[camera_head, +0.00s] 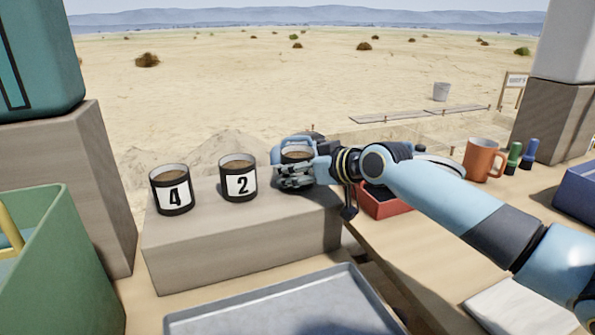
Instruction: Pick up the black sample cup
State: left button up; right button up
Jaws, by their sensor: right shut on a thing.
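My right gripper (293,172) is at the right end of the stone block and is shut around a dark sample cup (296,154) with brown contents. The fingers hide most of this cup, so no number shows on it, and I cannot tell whether its base touches the block. A black sample cup marked 4 (173,190) and a black sample cup marked 2 (238,178) stand upright on the block to the left, apart from the gripper. Both hold brown material. My left gripper is not in view.
The stone block (235,225) bears the cups. A grey tray (290,305) lies in front, and a green crate (65,280) stands at the left. A red tray (383,205), partly behind my right arm, and an orange mug (484,160) are to the right.

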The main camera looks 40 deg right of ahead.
jog(key=shift+c, duration=1.3)
